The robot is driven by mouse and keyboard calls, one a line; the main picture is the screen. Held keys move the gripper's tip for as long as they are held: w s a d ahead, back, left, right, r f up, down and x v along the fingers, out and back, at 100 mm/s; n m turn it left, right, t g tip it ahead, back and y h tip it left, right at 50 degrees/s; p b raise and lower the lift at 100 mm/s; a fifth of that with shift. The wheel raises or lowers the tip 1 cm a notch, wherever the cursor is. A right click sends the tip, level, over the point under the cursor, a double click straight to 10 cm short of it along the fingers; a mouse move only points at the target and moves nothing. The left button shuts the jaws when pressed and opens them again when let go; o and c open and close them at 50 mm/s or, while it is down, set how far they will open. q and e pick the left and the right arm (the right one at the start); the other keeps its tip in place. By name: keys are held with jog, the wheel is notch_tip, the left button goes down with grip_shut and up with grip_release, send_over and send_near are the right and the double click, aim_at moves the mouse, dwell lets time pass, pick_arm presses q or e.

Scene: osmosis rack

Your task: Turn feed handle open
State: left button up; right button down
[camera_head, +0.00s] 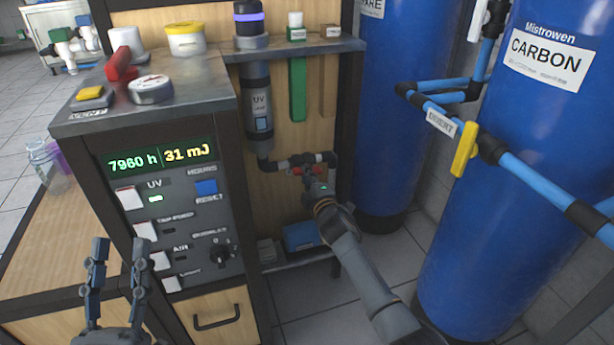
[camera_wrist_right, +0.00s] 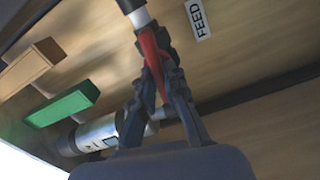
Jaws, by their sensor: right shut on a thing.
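The feed handle is a red lever on the dark pipe under the shelf; in the right wrist view the red handle (camera_wrist_right: 150,50) runs between my fingers, beside the FEED label (camera_wrist_right: 198,20). In the head view a bit of the red handle (camera_head: 298,171) shows at the pipe. My right gripper (camera_head: 312,180) reaches up to it; in the right wrist view my right gripper (camera_wrist_right: 159,80) is shut on the red handle. My left gripper (camera_head: 118,246) is open and empty in front of the control panel, at lower left.
A control panel (camera_head: 178,222) with switches stands left of the pipe. The UV canister (camera_head: 258,85) hangs above it. Blue tanks (camera_head: 395,110) stand at the right, with a yellow divert handle (camera_head: 464,150) on a blue pipe. A shelf edge (camera_head: 300,47) overhangs the valve.

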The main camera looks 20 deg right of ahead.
pick_arm(q)
jog(key=shift+s+r+t, duration=0.6)
jog(key=shift+s+r, duration=0.05)
jog(key=shift+r, duration=0.1)
pick_arm(e)
jog(key=shift+f+n, duration=0.1)
jog(key=shift+n, duration=0.9)
jog(key=c, duration=1.4)
grip_release()
jog(key=shift+s+d, duration=0.15)
jog(key=shift+s, duration=5.9)
